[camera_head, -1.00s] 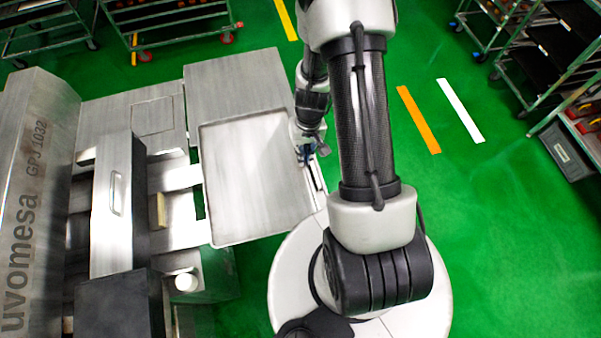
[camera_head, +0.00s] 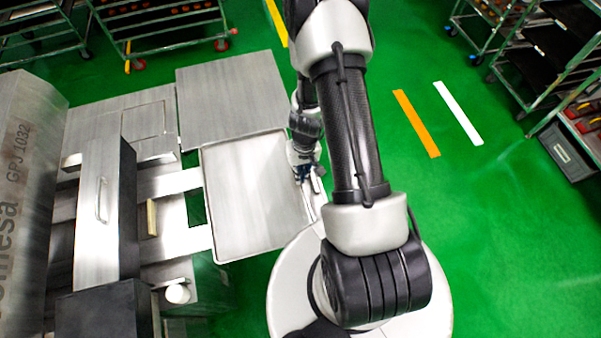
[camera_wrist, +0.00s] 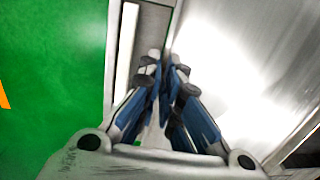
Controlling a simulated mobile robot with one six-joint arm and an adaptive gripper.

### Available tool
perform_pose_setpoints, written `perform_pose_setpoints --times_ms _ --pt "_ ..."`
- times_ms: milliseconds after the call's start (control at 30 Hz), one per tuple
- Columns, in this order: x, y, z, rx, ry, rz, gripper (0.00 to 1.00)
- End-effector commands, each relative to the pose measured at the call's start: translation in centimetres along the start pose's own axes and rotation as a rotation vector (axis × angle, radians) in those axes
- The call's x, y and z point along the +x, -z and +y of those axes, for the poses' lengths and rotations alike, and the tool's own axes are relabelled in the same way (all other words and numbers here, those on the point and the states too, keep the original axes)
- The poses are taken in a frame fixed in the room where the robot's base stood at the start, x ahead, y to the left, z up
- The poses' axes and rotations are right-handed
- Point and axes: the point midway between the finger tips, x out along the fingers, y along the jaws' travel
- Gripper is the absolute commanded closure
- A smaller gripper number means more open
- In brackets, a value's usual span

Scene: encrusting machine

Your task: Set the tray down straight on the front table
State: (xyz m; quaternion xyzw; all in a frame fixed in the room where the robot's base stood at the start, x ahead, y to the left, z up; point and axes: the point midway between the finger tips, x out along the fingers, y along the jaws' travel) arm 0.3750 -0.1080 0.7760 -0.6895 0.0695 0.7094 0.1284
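The tray (camera_head: 255,205) is a shallow, rectangular grey metal sheet with a raised rim, left of my arm in the head view. In the wrist view the tray (camera_wrist: 225,60) fills the right side. My gripper (camera_wrist: 166,72) has its blue fingers close together at the tray's near rim and appears shut on it; in the head view my gripper (camera_head: 303,172) is at the tray's right edge. A flat metal table (camera_head: 230,95), likely the front table, lies just beyond the tray's far edge. I cannot tell the tray's height or what supports it from below.
The machine (camera_head: 30,200) stands on the left, with a metal block with a handle (camera_head: 103,205) and a white round knob (camera_head: 177,293). Wheeled racks (camera_head: 165,30) stand at the back, more at the upper right (camera_head: 545,60). Green floor (camera_head: 510,220) is open on the right.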

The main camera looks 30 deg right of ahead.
Motion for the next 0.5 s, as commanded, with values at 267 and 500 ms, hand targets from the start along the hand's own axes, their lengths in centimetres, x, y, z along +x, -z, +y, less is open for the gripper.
perform_pose_setpoints --times_ms 267,500 --pt "0.29 -0.02 0.02 -0.001 0.0 -0.001 0.89" --pt "0.28 -0.02 0.02 0.0 0.0 -0.001 0.75"
